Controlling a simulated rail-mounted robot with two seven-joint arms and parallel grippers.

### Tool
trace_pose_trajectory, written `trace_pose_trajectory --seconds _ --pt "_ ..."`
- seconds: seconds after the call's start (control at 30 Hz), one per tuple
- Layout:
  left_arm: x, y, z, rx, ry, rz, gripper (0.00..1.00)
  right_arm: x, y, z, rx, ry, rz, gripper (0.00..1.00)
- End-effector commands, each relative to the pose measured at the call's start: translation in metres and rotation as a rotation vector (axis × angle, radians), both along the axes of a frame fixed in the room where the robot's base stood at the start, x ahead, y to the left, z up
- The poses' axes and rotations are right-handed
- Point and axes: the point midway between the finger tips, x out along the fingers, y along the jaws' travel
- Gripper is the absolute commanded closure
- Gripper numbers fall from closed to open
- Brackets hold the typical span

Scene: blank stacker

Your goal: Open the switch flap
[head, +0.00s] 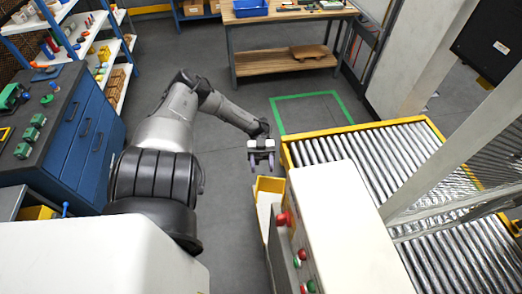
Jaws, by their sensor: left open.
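My left gripper (262,161) hangs over the grey floor near the end of the roller conveyor, fingers pointing down. Its two fingers are apart with nothing between them. Below it, and apart from it in the picture, is a yellow box-like part (270,185) beside the white machine housing (342,225). On the housing's left side a grey control panel (288,250) carries a red mushroom button (283,218) and smaller red and green buttons. I cannot make out for sure which part is the switch flap or whether it is open. My right gripper is not in view.
The roller conveyor (428,118) with yellow edges lies right of the gripper, with a slanted grey post across it. A blue drawer cabinet (85,140) and shelves stand left. A workbench (290,15) stands at the back. The floor around the green-marked square is clear.

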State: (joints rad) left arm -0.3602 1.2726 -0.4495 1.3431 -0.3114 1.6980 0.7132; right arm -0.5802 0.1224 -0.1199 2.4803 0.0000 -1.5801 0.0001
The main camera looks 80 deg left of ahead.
Motion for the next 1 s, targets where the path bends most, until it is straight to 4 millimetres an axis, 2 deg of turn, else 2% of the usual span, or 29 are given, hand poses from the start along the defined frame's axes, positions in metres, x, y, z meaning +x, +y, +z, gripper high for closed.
trace_pose_trajectory --seconds 0.03,0.2,0.5,0.7,1.0 --pt "0.001 0.012 -0.005 0.004 0.0 0.002 0.49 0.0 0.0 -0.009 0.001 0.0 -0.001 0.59" --pt "0.003 0.046 -0.005 0.004 -0.001 0.004 0.49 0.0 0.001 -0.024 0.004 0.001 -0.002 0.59" --pt "0.006 0.088 -0.003 0.001 -0.002 0.002 0.49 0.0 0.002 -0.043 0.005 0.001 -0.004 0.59" --pt "0.006 0.099 -0.001 0.0 -0.001 0.001 0.49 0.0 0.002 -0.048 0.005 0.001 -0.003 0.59" --pt "0.006 0.101 0.0 0.0 -0.001 0.001 0.49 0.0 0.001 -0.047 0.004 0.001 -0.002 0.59"
